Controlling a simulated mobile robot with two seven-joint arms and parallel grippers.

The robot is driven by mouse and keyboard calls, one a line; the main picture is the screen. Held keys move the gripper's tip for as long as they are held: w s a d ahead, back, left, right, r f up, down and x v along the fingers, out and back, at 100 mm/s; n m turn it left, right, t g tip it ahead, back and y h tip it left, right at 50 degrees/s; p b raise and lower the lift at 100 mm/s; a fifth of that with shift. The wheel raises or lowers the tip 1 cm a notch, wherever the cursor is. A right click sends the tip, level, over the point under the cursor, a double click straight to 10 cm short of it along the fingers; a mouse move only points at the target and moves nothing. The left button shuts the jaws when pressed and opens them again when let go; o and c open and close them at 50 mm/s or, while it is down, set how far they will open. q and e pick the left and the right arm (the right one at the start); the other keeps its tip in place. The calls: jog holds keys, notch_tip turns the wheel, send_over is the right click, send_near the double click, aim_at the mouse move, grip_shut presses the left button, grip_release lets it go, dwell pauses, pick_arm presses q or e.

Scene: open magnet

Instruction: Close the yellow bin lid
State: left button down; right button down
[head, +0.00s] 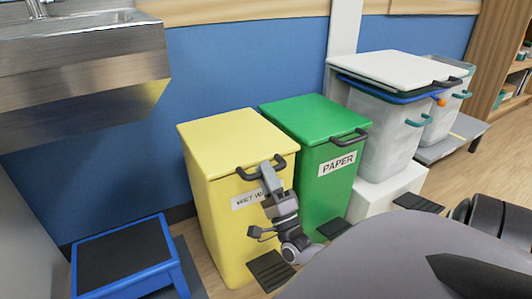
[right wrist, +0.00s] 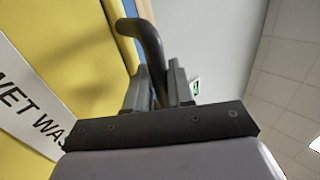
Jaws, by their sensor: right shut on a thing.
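The yellow bin (head: 215,195) stands against the blue wall, with a "WET WA..." label partly hidden by my arm. Its yellow lid (head: 230,138) lies flat over the top in the head view and looks down; any small gap at the rim cannot be made out. A dark curved handle (head: 247,174) sits on the lid's front edge. My right gripper (head: 267,168) is shut on this handle. In the right wrist view the handle (right wrist: 150,42) runs down between the two fingers (right wrist: 158,85). My left gripper is not in view.
A green paper bin (head: 318,118) stands close to the right of the yellow one. White bins (head: 385,125) are farther right. Black pedals (head: 268,270) stick out at floor level. A blue step stool (head: 125,255) is at front left, below a steel sink (head: 80,65).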

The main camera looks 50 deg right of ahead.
jog(key=shift+w+f, duration=0.1)
jog(key=shift+f, duration=0.05)
jog(key=c, duration=1.1)
grip_release()
pick_arm(q)
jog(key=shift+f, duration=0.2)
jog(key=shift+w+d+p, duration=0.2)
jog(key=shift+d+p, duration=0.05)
jog(key=shift+p, duration=0.15)
pick_arm(e)
jog(key=v, duration=0.7)
